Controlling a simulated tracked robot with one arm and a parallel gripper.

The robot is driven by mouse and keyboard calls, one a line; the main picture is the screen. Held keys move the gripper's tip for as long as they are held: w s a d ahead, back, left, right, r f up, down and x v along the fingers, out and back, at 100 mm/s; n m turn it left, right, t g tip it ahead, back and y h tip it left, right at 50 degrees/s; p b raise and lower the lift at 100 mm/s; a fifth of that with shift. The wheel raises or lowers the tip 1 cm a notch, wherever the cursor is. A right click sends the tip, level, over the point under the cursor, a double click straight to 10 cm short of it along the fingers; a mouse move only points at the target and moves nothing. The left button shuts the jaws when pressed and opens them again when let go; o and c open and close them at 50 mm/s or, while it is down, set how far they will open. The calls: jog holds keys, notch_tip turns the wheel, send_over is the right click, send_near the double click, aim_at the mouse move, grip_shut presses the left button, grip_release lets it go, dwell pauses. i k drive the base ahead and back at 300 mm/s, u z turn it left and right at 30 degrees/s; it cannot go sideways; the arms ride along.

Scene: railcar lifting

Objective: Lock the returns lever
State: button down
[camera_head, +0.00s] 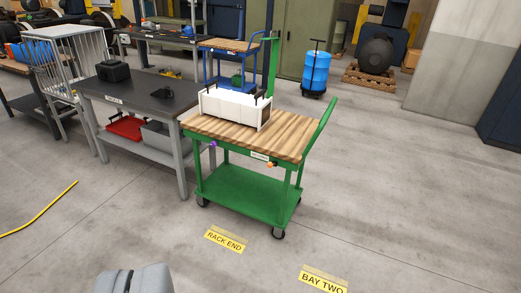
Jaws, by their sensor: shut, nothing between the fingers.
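A green cart (240,195) with a wooden top stands in the middle. A white box with dark handles (228,109) sits on it. On the cart's near edge are a small purple part (213,143), a pale label (259,156) too small to read, and a small orange part (272,164). I cannot tell whether either part is the returns lever, or its position. My gripper (134,277) shows as grey fingers at the bottom edge, closed together and empty, well apart from the cart.
A grey workbench (140,95) stands left of the cart, with a red bin (125,127) on its lower shelf. Floor labels read RACK END (225,239) and BAY TWO (323,282). A blue drum (316,70) stands behind. The floor in front and to the right is clear.

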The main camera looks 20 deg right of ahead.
aim_at(269, 164)
jog(key=i, duration=1.45)
jog(key=z, duration=0.8)
jog(key=i, duration=0.95)
jog(key=u, duration=0.05)
